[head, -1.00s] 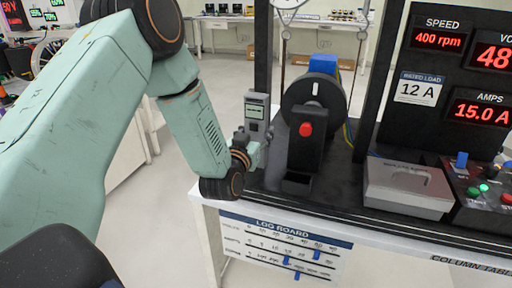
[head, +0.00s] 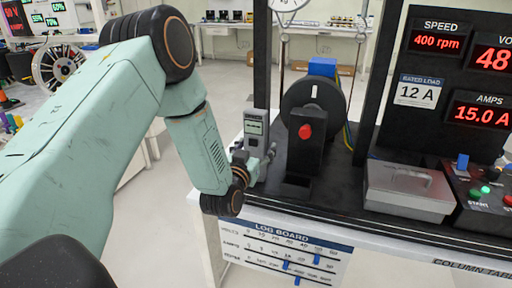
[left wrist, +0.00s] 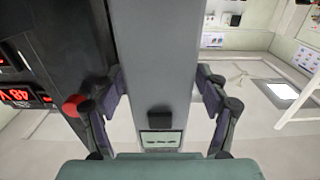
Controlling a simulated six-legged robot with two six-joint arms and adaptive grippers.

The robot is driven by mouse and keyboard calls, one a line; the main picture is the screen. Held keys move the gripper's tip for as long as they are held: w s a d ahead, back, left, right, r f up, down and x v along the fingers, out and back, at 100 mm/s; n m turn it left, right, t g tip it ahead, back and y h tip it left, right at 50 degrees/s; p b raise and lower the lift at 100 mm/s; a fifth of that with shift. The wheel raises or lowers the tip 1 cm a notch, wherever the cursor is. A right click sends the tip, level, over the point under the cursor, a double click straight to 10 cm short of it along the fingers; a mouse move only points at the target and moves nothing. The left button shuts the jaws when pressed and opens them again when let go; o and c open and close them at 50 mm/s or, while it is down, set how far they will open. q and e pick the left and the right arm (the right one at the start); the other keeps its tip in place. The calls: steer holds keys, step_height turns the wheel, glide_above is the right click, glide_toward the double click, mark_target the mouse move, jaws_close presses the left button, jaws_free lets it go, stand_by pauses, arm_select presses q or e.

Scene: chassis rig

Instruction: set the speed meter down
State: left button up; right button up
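The speed meter (head: 256,126) is a grey upright device with a small display, at the left end of the dark bench top (head: 335,196). Its lower part is hidden behind my left gripper (head: 256,160), whose fingers are spread either side of it. In the left wrist view, the meter's grey body (left wrist: 155,60) runs between the fingers of the left gripper (left wrist: 160,92). A narrow gap shows beside the right finger; contact at the left finger is unclear. The meter's base is hidden, so its contact with the bench is unclear. My right gripper is not in view.
A dark wheel rig with a red knob (head: 305,131) stands close right of the meter. A grey lidded box (head: 410,188) and a button panel (head: 484,190) lie farther right. The log board (head: 290,250) hangs on the bench's front.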

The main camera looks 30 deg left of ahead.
arm_select(q)
steer(key=shift+s+r, duration=0.1)
steer(key=shift+s, duration=0.1)
steer(key=shift+r, duration=0.1)
steer(key=shift+w+r, duration=0.1)
steer(key=shift+r, duration=0.1)
steer(key=p+v, duration=0.1)
steer(key=v, duration=1.1)
steer(key=shift+p, duration=0.3)
